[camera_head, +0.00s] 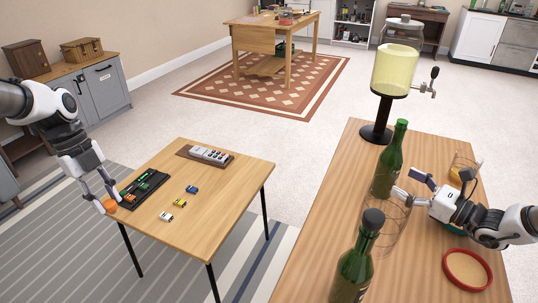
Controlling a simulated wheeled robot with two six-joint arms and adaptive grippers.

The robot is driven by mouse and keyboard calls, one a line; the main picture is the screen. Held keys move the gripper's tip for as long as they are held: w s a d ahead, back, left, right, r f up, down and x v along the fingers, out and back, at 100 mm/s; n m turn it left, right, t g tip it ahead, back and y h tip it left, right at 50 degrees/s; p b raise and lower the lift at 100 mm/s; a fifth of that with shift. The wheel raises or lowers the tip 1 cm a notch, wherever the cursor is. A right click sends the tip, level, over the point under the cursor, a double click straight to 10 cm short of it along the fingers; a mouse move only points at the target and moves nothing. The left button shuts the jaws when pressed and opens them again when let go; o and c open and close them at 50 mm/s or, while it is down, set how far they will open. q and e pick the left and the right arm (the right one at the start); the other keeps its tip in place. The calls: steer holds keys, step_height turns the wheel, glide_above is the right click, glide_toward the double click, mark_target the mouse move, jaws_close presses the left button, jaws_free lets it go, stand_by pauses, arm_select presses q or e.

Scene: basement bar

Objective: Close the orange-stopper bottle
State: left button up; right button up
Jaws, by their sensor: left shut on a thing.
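My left gripper (107,196) is at the left edge of the small wooden table. It is shut on a small orange thing (110,206), which may be a stopper. Another small orange piece (129,198) shows just right of it, on a dark tray. A green bottle (387,165) stands upright on the right-hand counter, its top green. A nearer green bottle (353,270) has a dark grey top (373,219). No bottle with an orange stopper in it shows. My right gripper (410,186) is right of the farther bottle, its fingers apart. A clear glass vessel (390,228) stands between the bottles.
The dark tray (150,185) holds small green pieces. Small toy cars (180,203) and a grey remote-like device (210,155) lie on the small table. A drink dispenser (393,72), a glass (463,168) and a red-rimmed round coaster (467,268) are on the counter.

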mark_target(397, 139)
steer(key=shift+d, duration=0.1)
steer(key=x, duration=0.5)
steer(key=shift+w+a, duration=0.25)
steer(key=shift+a, duration=0.05)
steer(key=shift+d, duration=0.1)
steer(key=shift+s, duration=0.1)
jaws_close()
step_height(397, 139, up, 10)
steer(key=shift+r, duration=0.1)
